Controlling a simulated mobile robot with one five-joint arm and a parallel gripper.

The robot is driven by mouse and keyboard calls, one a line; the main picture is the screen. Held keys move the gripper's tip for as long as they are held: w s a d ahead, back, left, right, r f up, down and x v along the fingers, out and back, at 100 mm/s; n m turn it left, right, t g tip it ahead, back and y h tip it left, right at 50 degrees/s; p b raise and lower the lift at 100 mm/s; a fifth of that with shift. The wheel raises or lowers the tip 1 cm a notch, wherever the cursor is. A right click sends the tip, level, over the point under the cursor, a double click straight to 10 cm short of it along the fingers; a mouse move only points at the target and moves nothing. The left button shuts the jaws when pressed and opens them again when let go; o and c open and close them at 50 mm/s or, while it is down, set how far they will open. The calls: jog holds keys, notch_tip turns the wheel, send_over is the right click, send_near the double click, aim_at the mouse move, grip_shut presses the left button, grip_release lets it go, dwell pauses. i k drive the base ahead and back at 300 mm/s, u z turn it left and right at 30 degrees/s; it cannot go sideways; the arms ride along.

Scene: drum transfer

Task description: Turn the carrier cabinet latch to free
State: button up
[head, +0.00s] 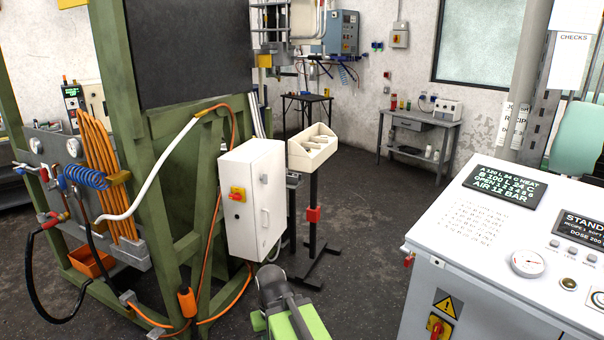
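A white cabinet (252,202) is mounted beside the green frame, near the middle of the head view. No gripper fingers can be made out.
The green frame (172,190) with orange hoses stands left of the cabinet. A cream bin on a black stand (313,150) is just behind it to the right. A white control console (470,235) fills the right foreground. Dark floor (365,240) lies open between console and stand.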

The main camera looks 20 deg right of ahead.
aim_at(264, 179)
jog(key=z, duration=0.4)
jog(key=i, duration=0.85)
jog(key=u, duration=0.4)
jog(key=i, duration=0.95)
jog(key=u, duration=0.6)
